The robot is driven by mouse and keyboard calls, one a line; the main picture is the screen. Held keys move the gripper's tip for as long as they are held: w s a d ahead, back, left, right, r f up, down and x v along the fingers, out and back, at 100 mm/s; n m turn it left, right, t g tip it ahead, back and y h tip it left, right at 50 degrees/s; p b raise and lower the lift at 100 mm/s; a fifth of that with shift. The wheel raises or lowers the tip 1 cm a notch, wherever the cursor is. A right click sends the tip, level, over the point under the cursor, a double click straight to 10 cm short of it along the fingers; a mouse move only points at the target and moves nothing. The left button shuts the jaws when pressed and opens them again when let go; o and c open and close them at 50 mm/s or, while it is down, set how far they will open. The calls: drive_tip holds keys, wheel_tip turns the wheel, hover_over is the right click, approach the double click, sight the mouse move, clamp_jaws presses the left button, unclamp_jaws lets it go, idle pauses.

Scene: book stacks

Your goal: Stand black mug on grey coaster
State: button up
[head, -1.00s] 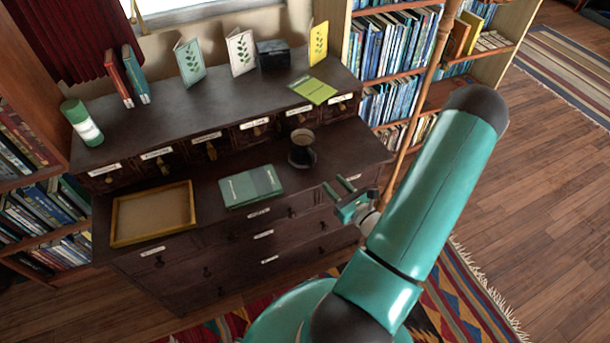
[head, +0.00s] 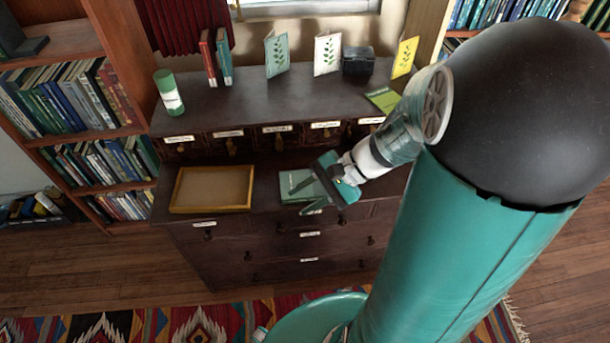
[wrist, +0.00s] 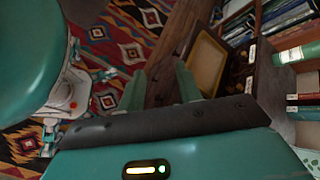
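My gripper (head: 306,197) hangs over the lower ledge of the dark drawer cabinet, in front of the green book (head: 292,182). In the wrist view, my gripper's two green fingers (wrist: 160,88) stand apart with nothing seen between them. The black mug is not visible now. In the earlier head view it stood on the ledge right of the green book, a spot now behind my arm. I cannot make out a grey coaster in either current view.
An empty wooden tray (head: 174,190) lies at the ledge's left; it also shows in the wrist view (wrist: 222,62). The upper shelf (head: 235,104) holds a green-and-white cylinder (head: 169,94), standing books, cards and a dark box (head: 358,61). Bookshelves flank the cabinet.

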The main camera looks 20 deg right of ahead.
drive_tip(key=s+a+r+n+t+h, duration=0.1)
drive_tip(key=s+r+n+h, duration=0.1)
drive_tip(key=r+n+h, duration=0.3)
drive_tip(key=s+a+r+n+t+h, duration=0.1)
drive_tip(key=s+r+n+t+h, duration=0.1)
drive_tip(key=r+n, duration=0.5)
wheel_tip(320, 180, up, 2)
drive_tip(key=s+h, duration=0.1)
drive_tip(key=h, duration=0.1)
drive_tip(key=shift+s+a+h, duration=0.25)
drive_tip(key=shift+a+h, duration=0.15)
drive_tip(key=shift+d, duration=0.15)
